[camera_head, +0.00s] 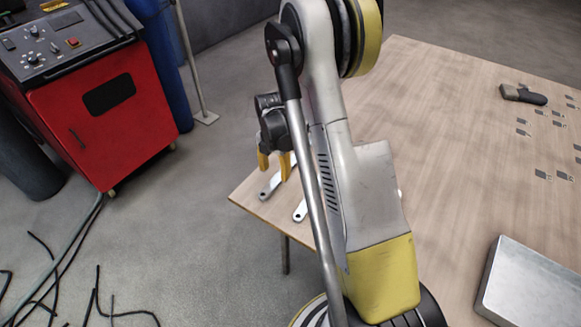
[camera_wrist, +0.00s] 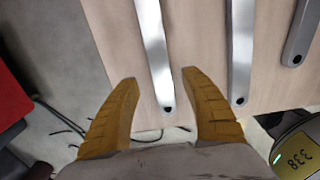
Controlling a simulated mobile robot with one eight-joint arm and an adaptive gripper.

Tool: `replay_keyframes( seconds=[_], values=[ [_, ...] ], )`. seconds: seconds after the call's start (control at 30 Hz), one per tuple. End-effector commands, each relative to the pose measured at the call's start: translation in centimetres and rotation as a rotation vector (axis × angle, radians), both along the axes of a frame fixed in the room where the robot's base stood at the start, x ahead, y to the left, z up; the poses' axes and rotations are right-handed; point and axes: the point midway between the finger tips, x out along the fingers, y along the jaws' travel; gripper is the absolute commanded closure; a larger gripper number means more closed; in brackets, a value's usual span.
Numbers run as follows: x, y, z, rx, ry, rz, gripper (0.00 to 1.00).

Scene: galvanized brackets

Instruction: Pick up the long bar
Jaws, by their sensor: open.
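Three flat grey metal bars with a hole at the near end lie side by side on the wooden table in the wrist view: a left bar (camera_wrist: 152,42), a middle bar (camera_wrist: 240,50) and a right bar (camera_wrist: 302,35). Their far ends are cut off, so I cannot tell which is longest. My gripper (camera_wrist: 158,77) is open and empty, its yellow fingers on either side of the left bar's near end, apart from it. In the head view my gripper (camera_head: 274,172) is above the table's left corner, with parts of two bars (camera_head: 270,187) (camera_head: 300,211) below; my arm hides the rest.
The wooden table (camera_head: 440,160) is mostly bare right of my arm. It bears a metal box (camera_head: 535,285), a dark hand tool (camera_head: 523,94) and several small square plates (camera_head: 542,174). A red machine (camera_head: 115,120) and loose cables (camera_head: 100,305) are on the floor at left.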

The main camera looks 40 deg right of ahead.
Motion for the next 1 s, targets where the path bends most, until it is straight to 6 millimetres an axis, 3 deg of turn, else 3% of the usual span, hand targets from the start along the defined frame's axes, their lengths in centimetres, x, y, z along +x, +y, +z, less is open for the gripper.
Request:
replay_keyframes(
  seconds=[0.2, 0.47, 0.67, 1.0],
  values=[
    [-0.3, 0.0, -3.9, 0.0, 0.0, -0.001, 0.46],
    [-0.3, 0.0, -4.1, 0.0, 0.0, -0.001, 0.46],
    [-0.3, 0.0, -4.1, 0.0, 0.0, -0.001, 1.0],
    [-0.3, 0.0, -4.1, 0.0, 0.0, -0.001, 1.0]
  ],
)
